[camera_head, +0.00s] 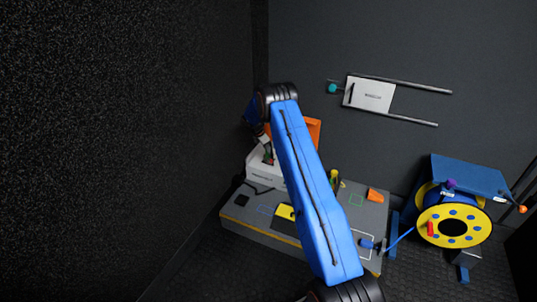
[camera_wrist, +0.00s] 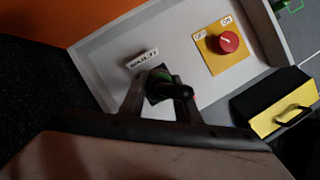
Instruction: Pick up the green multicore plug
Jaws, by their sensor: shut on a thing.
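The green multicore plug (camera_wrist: 161,78) has a dark body with a green band. In the wrist view it sits between the two fingers of my gripper (camera_wrist: 162,100), which is shut on it. The plug is at the white panel box (camera_wrist: 100,49), just below a small printed label (camera_wrist: 143,58). I cannot tell whether it is still seated in the box. In the head view a dark green bit of the plug (camera_head: 269,154) shows at the white box (camera_head: 256,164). My blue arm hides much of the box and part of the bench there.
The box carries a red knob (camera_wrist: 228,42) on a yellow plate. A black and yellow case (camera_wrist: 275,105) stands beside it. The grey bench (camera_head: 245,218) also holds an orange block (camera_head: 374,196) and a blue plug (camera_head: 367,244). A yellow cable reel (camera_head: 427,213) stands at right.

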